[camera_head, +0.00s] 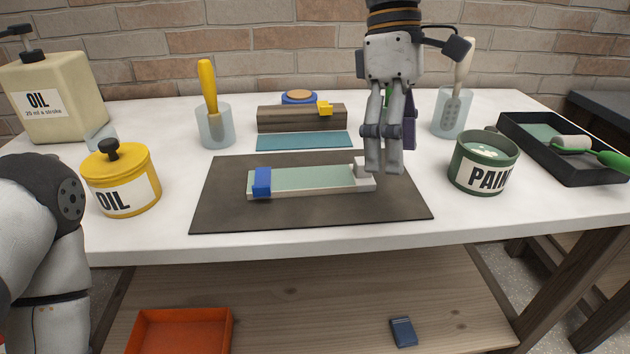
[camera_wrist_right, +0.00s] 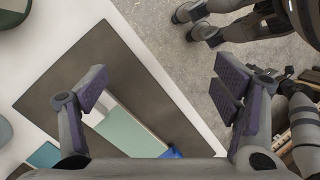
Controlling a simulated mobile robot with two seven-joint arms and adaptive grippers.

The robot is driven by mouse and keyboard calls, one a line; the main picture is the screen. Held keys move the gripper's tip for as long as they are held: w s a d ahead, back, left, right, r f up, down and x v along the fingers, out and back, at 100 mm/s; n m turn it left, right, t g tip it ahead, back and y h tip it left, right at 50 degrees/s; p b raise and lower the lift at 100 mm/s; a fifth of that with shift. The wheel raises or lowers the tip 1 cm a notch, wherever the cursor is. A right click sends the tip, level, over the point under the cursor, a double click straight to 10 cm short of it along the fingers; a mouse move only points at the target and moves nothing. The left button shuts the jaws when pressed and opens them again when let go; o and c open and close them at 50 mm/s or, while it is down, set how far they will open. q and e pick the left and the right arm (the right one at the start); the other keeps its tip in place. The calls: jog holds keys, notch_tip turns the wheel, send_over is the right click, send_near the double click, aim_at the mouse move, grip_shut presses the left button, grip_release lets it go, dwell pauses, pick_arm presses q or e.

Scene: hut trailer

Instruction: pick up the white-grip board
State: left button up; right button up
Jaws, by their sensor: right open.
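The white-grip board (camera_head: 310,180) lies flat on a dark mat (camera_head: 225,215) on the white table. It has a pale green top, a blue piece (camera_head: 262,182) at its left end and a white grip (camera_head: 361,168) at its right end. My right gripper (camera_head: 384,168) points down beside and partly in front of the white-grip end, open and empty. In the right wrist view the green board (camera_wrist_right: 130,132) shows below the open fingers (camera_wrist_right: 160,88), its white-grip end partly hidden by the left finger. My left arm shows at the left edge; its gripper is out of view.
A green paint pot (camera_head: 483,162) stands right of the mat, a yellow oil tin (camera_head: 122,182) left. Behind are a wooden block (camera_head: 300,118), a teal sheet (camera_head: 304,141) and two tool cups (camera_head: 215,128). A black tray (camera_head: 570,172) is far right. The mat's front is clear.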

jog(key=w+d+n+t+y, duration=0.1)
jog(key=w+n+y, duration=0.3)
jog(key=w, duration=0.4)
jog(key=n+t+y, duration=0.1)
jog(key=n+t, duration=0.1)
jog(key=n, duration=0.1)
send_near(361, 161)
jog(key=x, duration=1)
jog(key=shift+a+f, duration=0.15)
jog(key=shift+f, duration=0.2)
jog(key=c, duration=1.3)
jog(key=shift+c, duration=0.2)
notch_tip(361, 161, up, 10)
jog(key=shift+r, duration=0.1)
